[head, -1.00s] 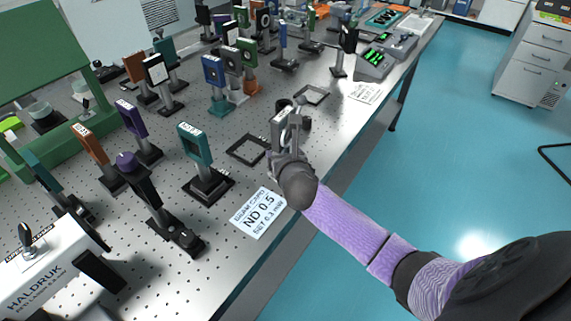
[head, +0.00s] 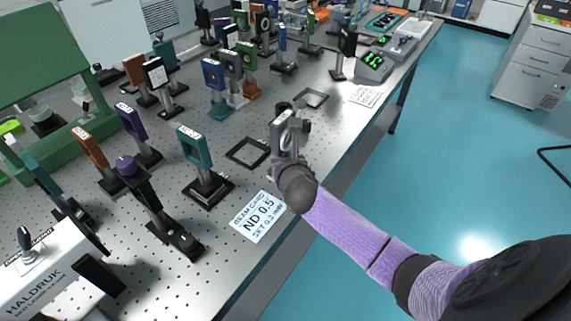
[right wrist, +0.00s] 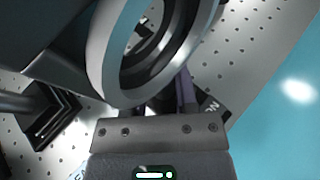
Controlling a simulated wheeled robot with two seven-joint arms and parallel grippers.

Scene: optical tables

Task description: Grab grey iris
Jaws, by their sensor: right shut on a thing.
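The grey iris (head: 283,127) is near the right edge of the optical table, a pale grey mount with a ring. My right gripper (head: 286,150) is at it and shut on it. In the right wrist view the iris (right wrist: 100,50) is a large tilted grey ring with a dark opening, close above the gripper's palm. The fingertips are hidden there. The lower part of the iris is hidden behind my gripper in the head view, so I cannot tell whether it rests on the table. My left gripper is not in view.
A teal mount (head: 194,146) on a black base stands to the left. A black square frame (head: 247,152) lies flat beside my gripper. Several other mounts crowd the table behind. Blue floor on the right is open.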

